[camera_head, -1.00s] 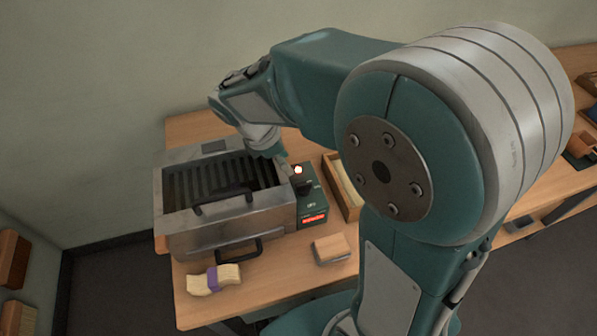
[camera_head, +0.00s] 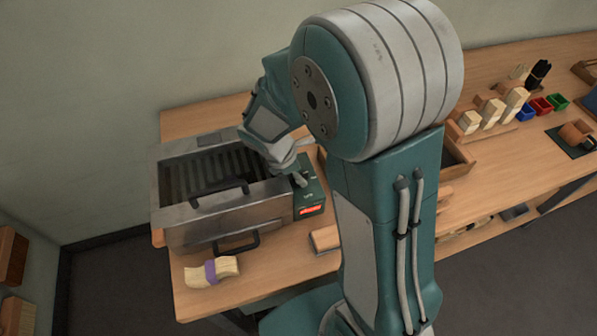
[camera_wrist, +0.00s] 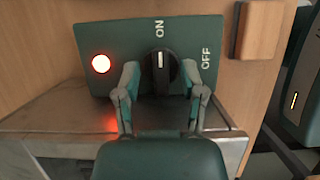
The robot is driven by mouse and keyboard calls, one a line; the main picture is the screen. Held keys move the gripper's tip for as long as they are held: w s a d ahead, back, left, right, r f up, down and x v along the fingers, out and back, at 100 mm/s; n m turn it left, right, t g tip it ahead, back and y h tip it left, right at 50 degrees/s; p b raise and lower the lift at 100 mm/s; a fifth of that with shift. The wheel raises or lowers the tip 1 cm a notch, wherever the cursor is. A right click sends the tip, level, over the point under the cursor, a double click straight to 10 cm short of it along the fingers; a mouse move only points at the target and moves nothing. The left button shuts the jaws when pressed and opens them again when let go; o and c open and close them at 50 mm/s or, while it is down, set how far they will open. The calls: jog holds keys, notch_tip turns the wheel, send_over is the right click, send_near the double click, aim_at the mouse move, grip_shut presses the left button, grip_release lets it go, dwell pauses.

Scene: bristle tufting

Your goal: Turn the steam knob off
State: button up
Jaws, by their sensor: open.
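The black steam knob (camera_wrist: 159,76) sits on a dark green panel (camera_wrist: 86,38) in the wrist view. Its white mark points up toward the ON label (camera_wrist: 159,27); the OFF label (camera_wrist: 207,58) is at its right. A red-white lamp (camera_wrist: 101,64) is lit on the panel's left. My gripper (camera_wrist: 161,70) is open, with one finger on each side of the knob; I cannot tell whether they touch it. In the head view my gripper (camera_head: 298,173) is over the green panel (camera_head: 308,203) beside the metal steamer (camera_head: 225,229), and hides the knob.
A bristle bundle with a purple band (camera_head: 217,271) lies in front of the steamer. A wooden block (camera_head: 325,238) lies right of it, partly behind my arm. Wooden blocks (camera_head: 493,112) and coloured bins (camera_head: 541,106) stand on the bench at right.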

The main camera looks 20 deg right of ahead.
grip_shut()
jog(key=shift+m, duration=0.4)
jog(key=m+g, duration=0.1)
jog(key=m, duration=0.3)
jog(key=shift+w+g, duration=0.1)
jog(key=shift+g, duration=0.3)
jog(key=m, duration=0.2)
jog(key=m+g+y, duration=0.1)
jog(key=m, duration=0.1)
jog(key=shift+d+m+y, duration=0.1)
jog(key=shift+m+y, duration=0.2)
jog(key=m+g+y, duration=0.1)
jog(key=m, duration=0.3)
jog(key=shift+m+g+y, duration=0.3)
jog(key=shift+m+y, duration=0.7)
jog(key=shift+m, duration=1.2)
